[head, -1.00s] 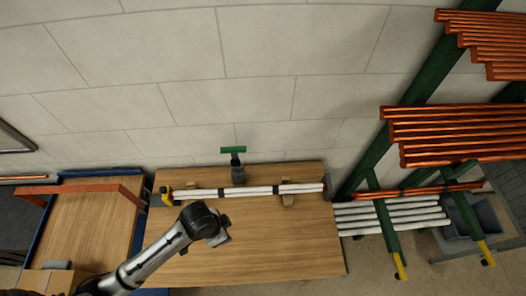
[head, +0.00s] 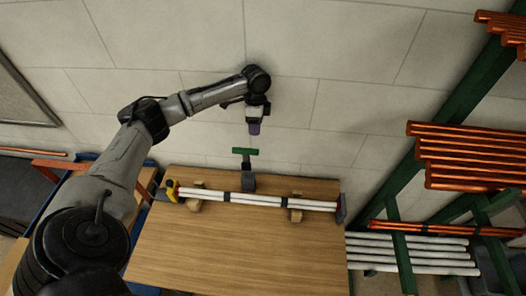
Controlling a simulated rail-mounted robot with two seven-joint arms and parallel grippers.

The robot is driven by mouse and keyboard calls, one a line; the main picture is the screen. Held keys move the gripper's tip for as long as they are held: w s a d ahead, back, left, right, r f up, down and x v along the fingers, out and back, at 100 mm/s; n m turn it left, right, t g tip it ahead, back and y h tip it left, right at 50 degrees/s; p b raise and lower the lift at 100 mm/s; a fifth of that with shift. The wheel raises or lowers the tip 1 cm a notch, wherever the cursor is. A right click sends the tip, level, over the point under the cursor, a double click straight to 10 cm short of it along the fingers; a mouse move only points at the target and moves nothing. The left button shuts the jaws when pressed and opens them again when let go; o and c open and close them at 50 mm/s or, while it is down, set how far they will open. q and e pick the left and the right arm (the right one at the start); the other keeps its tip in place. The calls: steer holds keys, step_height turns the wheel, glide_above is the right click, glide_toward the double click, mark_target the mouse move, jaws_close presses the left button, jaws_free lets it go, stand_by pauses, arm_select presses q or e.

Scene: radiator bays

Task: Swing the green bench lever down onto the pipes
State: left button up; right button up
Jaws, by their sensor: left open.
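The green lever (head: 245,151) stands up from a dark clamp base (head: 248,182) at the back of the wooden bench (head: 225,245). Its green crossbar is at the top. White pipes (head: 270,201) with dark bands lie across the bench just in front of the base, resting on wooden blocks. My left gripper (head: 254,128) hangs above the lever's crossbar, pointing down, apart from it in the picture. It is open and holds nothing that I can see. My right gripper is out of view.
A yellow-and-red piece (head: 171,190) sits at the pipes' left end and a dark stop (head: 341,208) at the right end. A green rack with copper pipes (head: 465,155) and white pipes (head: 415,252) stands at the right. The bench front is clear.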

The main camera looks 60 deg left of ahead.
mark_target(256, 150)
arm_select(q)
steer(key=f, duration=0.3)
steer(key=d+f+p, duration=0.1)
steer(key=f, duration=0.2)
steer(key=s+f, duration=0.1)
steer(key=f, duration=0.2)
steer(key=shift+d+f, duration=0.1)
steer(key=shift+d, duration=0.05)
steer(key=shift+s+d+f+p, duration=0.15)
steer(key=shift+f+p, duration=0.15)
steer(key=shift+f, duration=0.65)
jaws_close()
